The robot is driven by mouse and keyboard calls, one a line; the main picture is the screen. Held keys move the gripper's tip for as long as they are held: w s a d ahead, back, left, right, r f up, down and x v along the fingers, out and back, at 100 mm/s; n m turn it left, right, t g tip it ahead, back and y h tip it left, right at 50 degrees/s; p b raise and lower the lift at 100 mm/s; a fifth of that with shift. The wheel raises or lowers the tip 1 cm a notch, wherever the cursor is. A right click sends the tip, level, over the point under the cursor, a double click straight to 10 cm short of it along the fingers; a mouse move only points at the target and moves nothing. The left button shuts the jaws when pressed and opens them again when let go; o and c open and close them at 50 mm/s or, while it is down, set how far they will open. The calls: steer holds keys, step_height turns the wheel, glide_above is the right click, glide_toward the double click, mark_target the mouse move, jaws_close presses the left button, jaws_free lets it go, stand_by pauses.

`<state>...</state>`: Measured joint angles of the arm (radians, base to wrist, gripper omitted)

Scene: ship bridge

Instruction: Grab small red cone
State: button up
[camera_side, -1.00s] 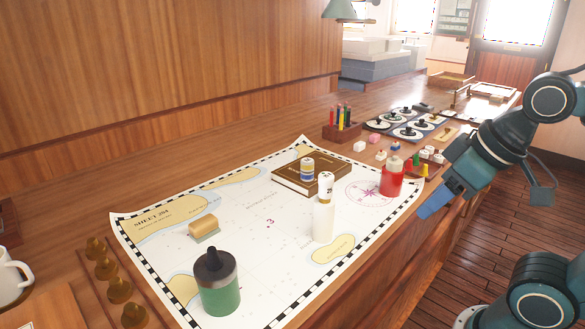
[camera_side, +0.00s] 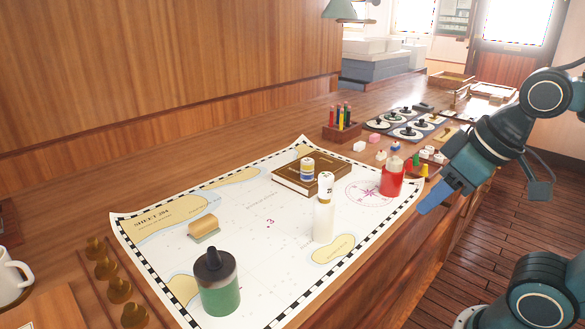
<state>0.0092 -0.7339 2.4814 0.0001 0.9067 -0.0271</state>
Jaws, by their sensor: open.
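My gripper (camera_side: 432,202) hangs at the right, just off the near right corner of the chart, with its blue fingers pointing down and left. It is open, and I see nothing between the fingers. Close to its left, small cone-like pieces in green (camera_side: 416,168) and yellow (camera_side: 424,171) stand at the chart's right corner, behind the red container. I cannot clearly pick out a small red cone; it may be hidden there or too small to tell. The red container (camera_side: 391,182) with a pale top stands on the chart, left of my gripper.
The chart (camera_side: 265,205) covers the desk's middle. On it are a white bottle (camera_side: 323,222), a brown book (camera_side: 293,183) carrying a small jar, a green bottle (camera_side: 219,288) and a wooden block (camera_side: 203,226). A pen holder (camera_side: 342,130) and round dials (camera_side: 407,132) stand behind.

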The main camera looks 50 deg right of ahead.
steer(key=w+d+r+n+g+h, duration=0.1)
steer(key=w+d+r+n+g, duration=0.1)
steer(key=w+d+r+n, duration=0.5)
steer(key=n+g+y, duration=0.1)
steer(key=n+g, duration=0.3)
steer(key=n, duration=0.6)
glide_above(409, 164)
step_height(409, 164, down, 9)
steer(key=shift+w+d+f+n, duration=0.1)
steer(key=shift+d+n, duration=0.3)
steer(key=shift+f, duration=4.35)
